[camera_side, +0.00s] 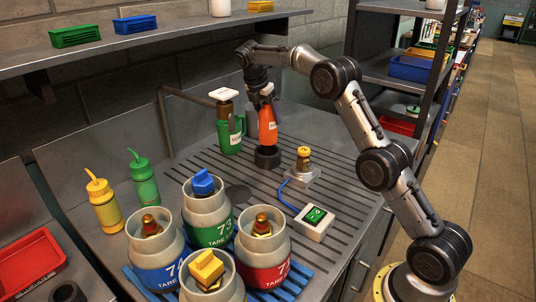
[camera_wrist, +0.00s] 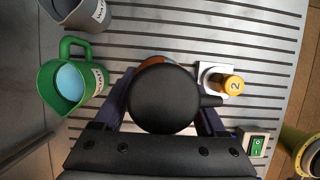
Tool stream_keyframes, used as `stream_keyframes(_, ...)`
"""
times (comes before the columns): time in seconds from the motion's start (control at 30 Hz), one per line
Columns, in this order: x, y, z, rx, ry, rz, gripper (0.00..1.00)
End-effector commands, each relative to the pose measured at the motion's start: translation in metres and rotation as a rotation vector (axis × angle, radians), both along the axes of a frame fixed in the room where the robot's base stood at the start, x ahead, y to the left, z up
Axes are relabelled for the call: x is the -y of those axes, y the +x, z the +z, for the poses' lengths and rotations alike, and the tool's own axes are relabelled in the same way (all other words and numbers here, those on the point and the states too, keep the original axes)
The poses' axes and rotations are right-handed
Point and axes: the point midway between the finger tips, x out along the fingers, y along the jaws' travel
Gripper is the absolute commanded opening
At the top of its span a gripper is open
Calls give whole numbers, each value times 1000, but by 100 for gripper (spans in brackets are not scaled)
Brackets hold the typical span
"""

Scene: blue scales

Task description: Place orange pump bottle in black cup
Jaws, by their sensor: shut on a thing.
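The orange pump bottle (camera_side: 268,126) is upright in the side view, with a pale label. My gripper (camera_side: 265,102) is shut on its upper part, from above. The black cup (camera_side: 267,159) is directly below the bottle on the slatted worktop. The bottle's bottom meets the cup's rim in the picture; I cannot tell how far inside it is. In the wrist view, the bottle's round black top (camera_wrist: 165,98) fills the space between the fingers of my gripper (camera_wrist: 166,112). A sliver of orange shows behind it, and the cup is hidden there.
A green jug (camera_side: 230,136) stands close left of the bottle. A small scale with a brass weight (camera_side: 303,160) is to the right, cabled to a green switch box (camera_side: 315,219). Several grey canisters (camera_side: 208,215) and two squeeze bottles (camera_side: 144,182) stand in front and left.

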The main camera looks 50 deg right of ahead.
Motion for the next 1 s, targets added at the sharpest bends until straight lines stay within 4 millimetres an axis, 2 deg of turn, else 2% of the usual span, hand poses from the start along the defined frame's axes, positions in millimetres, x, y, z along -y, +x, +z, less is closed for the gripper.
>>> stream_keyframes(0.1,-1,0,-17,0,-1,2,0)
stream_keyframes(0.6,-1,0,-69,1,-1,2,0)
stream_keyframes(1.0,0,0,-73,3,-2,2,0)
